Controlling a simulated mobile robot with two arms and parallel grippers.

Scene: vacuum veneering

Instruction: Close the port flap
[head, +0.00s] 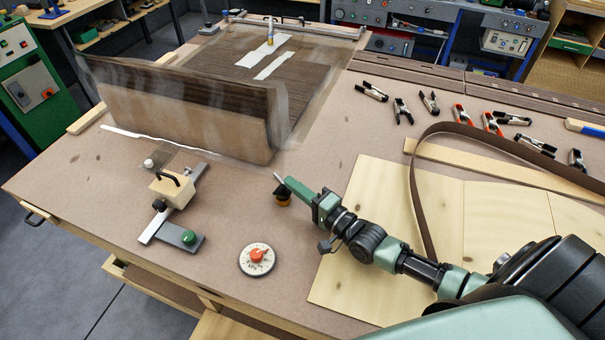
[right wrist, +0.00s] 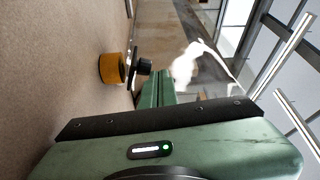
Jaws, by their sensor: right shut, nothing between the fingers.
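I cannot clearly pick out a port flap in either view. A small orange-and-black fitting (head: 283,194) stands on the table just off the right end of the bagged panel; it also shows in the right wrist view (right wrist: 112,68), with a black knob on its side. My right gripper (head: 284,181) is shut and empty, its tip right beside the fitting in the head view; I cannot tell if they touch. In the right wrist view its green fingers (right wrist: 155,88) point past the fitting. A clear film bag (head: 283,110) covers an upright wooden panel (head: 190,120). My left gripper is out of view.
A wooden block with a black handle (head: 172,188) and a round white dial with a red knob (head: 257,259) lie on the near table. Pale boards (head: 345,265), a brown strip (head: 417,190) and several spring clamps (head: 402,110) occupy the right side.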

